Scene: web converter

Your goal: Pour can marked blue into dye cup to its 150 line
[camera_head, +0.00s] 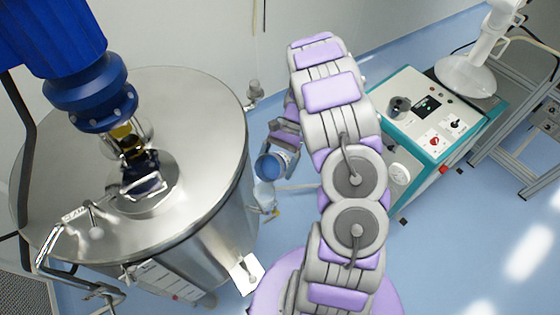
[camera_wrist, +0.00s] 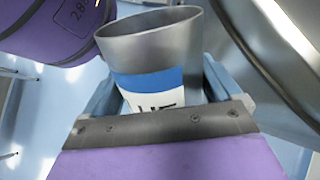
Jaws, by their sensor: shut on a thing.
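A grey metal can (camera_wrist: 155,50) with a blue band and a white label is between the fingers of my gripper (camera_wrist: 160,85) in the wrist view. Only part of the label's lettering shows, and the can's open rim is at the top. In the head view my gripper (camera_head: 279,150) holds the can (camera_head: 269,168) right of the big steel tank, with its round end facing the camera. A pale, translucent vessel (camera_head: 264,196) shows just below the can. I cannot tell whether it is the dye cup or whether it touches the can. No 150 line is readable.
The large steel tank (camera_head: 210,120) with a blue motor (camera_head: 60,50) fills the left. A teal and white control cabinet (camera_head: 425,115) stands at the right, with a metal frame (camera_head: 520,150) beyond it. Blue floor (camera_head: 450,240) is clear at the lower right.

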